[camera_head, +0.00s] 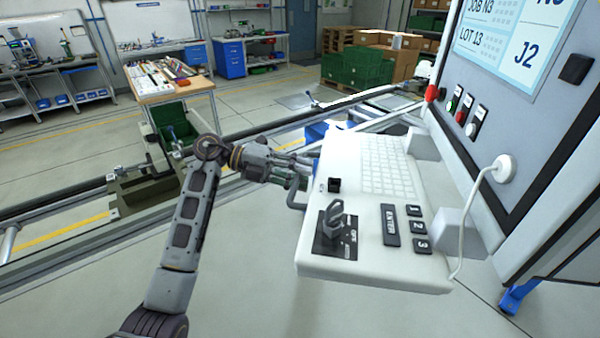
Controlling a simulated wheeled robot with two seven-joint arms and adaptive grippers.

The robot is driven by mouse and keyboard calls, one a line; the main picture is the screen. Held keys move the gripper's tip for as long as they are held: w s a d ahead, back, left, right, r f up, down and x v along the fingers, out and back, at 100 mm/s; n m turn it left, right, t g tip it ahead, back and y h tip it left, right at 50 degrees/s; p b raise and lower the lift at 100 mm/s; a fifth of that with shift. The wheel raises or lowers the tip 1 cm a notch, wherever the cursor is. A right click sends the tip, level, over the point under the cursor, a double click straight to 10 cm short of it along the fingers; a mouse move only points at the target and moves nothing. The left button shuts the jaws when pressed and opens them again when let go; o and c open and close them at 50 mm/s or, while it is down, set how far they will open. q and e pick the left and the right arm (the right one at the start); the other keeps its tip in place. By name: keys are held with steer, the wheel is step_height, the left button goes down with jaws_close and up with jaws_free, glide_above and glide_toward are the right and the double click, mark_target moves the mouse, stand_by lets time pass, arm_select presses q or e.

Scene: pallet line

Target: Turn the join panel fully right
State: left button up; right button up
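The join panel (380,262) is a white console shelf on the right. A grey rotary handle (334,214) stands on a black plate near its front left corner, its grip tilted up. Beside it are a dark ENTER key (390,225), keys numbered 1, 2 and 3 (417,227) and a keypad (390,180). A small black knob (334,185) sits behind the handle. My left gripper (306,172) is at the shelf's left edge, behind and left of the handle and apart from it. Its fingers look spread, with nothing visible between them. My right gripper is out of view.
A grey side handle (295,192) juts from the shelf's left edge, close to my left gripper. A tall cabinet with a screen (513,45) rises behind the shelf, and a white cable (470,215) hangs at its right. A conveyor rail (60,200) lies beyond my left arm.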

arm_select(q)
steer(key=shift+c, duration=0.2)
jaws_close()
steer(key=shift+f, duration=0.15)
stand_by(0.4)
